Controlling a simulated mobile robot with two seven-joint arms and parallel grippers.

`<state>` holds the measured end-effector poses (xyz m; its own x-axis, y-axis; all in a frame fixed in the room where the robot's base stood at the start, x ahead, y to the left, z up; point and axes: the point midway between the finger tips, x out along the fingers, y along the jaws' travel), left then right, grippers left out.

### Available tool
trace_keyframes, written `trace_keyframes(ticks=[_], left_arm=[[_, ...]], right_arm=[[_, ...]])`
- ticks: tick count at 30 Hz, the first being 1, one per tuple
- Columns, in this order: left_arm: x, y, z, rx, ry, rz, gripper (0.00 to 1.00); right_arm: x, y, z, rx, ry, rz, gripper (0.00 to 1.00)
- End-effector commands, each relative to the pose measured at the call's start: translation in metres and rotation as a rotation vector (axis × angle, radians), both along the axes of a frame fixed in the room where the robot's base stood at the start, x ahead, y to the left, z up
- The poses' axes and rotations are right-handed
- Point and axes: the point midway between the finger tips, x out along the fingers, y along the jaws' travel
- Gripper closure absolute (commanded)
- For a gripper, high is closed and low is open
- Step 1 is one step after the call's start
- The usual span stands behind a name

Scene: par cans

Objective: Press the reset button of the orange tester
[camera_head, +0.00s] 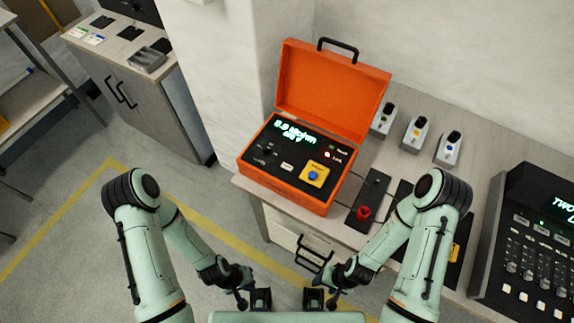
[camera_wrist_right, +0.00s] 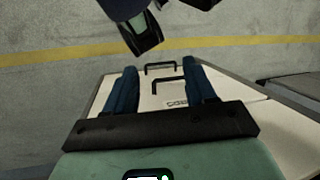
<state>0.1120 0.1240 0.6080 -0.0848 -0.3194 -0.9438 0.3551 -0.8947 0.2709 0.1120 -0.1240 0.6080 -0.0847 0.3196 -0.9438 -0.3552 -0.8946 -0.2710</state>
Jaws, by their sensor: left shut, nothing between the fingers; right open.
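The orange tester (camera_head: 330,203) stands on the bench with its lid (camera_head: 330,80) open and leaning back. Its black panel has a lit green display (camera_head: 295,132), a small white key (camera_head: 287,166), and a blue round button (camera_head: 313,175) on a yellow plate. The labels are too small to read surely. My left gripper (camera_head: 260,299) is shut and empty, low in front of the bench. My right gripper (camera_head: 313,300) is beside it, open and empty; its two blue fingers (camera_wrist_right: 161,75) are spread in the right wrist view. Both are well apart from the tester.
A small black box with a red knob (camera_head: 363,213) sits right of the tester. A black mixer console (camera_head: 530,250) is at the far right. The drawer handle (camera_head: 314,254) sticks out below the bench edge.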

Motion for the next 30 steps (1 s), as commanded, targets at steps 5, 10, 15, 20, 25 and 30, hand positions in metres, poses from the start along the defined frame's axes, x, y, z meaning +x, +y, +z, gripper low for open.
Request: trace_keyframes(ticks=[5, 10, 15, 20, 25, 30], left_arm=[[0.0, 0.0, 0.0, 0.0, 0.0, 0.0, 1.0], [0.0, 0.0, 0.0, 0.0, 0.0, 0.0, 1.0], [0.0, 0.0, 0.0, 0.0, 0.0, 0.0, 1.0], [0.0, 0.0, 0.0, 0.0, 0.0, 0.0, 1.0], [0.0, 0.0, 0.0, 0.0, 0.0, 0.0, 1.0], [0.0, 0.0, 0.0, 0.0, 0.0, 0.0, 1.0]], right_arm=[[0.0, 0.0, 0.0, 0.0, 0.0, 0.0, 1.0], [0.0, 0.0, 0.0, 0.0, 0.0, 0.0, 1.0], [0.0, 0.0, 0.0, 0.0, 0.0, 0.0, 1.0], [0.0, 0.0, 0.0, 0.0, 0.0, 0.0, 1.0], [0.0, 0.0, 0.0, 0.0, 0.0, 0.0, 1.0], [0.0, 0.0, 0.0, 0.0, 0.0, 0.0, 1.0]])
